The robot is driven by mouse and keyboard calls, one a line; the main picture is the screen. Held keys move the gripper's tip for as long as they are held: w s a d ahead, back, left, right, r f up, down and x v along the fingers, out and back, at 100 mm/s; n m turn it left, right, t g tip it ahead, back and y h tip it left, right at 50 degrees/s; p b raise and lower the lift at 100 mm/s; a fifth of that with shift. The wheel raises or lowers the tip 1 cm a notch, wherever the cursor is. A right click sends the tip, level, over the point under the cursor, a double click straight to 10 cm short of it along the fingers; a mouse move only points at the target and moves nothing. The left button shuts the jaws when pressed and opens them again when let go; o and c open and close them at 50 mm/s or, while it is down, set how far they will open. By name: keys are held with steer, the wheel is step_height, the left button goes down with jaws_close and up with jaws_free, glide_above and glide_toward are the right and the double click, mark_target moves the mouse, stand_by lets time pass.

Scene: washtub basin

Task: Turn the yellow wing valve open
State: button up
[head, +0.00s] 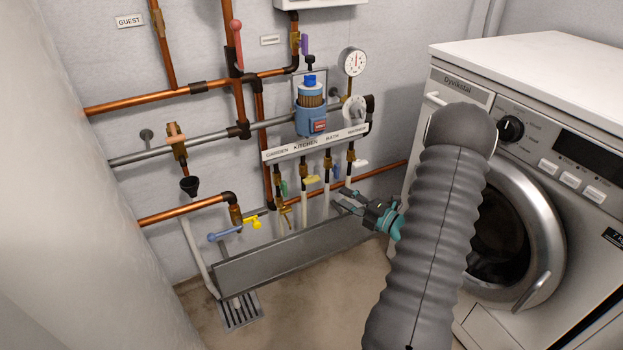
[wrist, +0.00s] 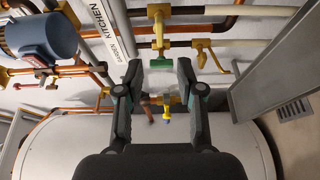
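A bright yellow valve handle (head: 252,222) sits low on the wall at left, beside a blue lever, under the end of a copper pipe. In the wrist view a small yellow part (wrist: 167,103) shows in the gap between my fingers, well beyond them. A second yellow handle (head: 312,179) is on the kitchen branch under the labelled strip. I cannot tell for sure which one is the wing valve. My gripper (head: 346,201) is open and empty, in front of the wall right of both handles; its fingers also show in the wrist view (wrist: 160,100). It touches no handle.
The labelled manifold (head: 315,143) has green and white handles too. A grey trough (head: 290,258) runs below it, with a floor drain (head: 240,310) at left. A washing machine (head: 530,60) stands at right, close to my arm. A brass tap (head: 286,214) juts out.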

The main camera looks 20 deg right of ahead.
mark_target(314, 182)
steer(key=x, duration=1.3)
steer(key=shift+w+a, duration=0.2)
jaws_close()
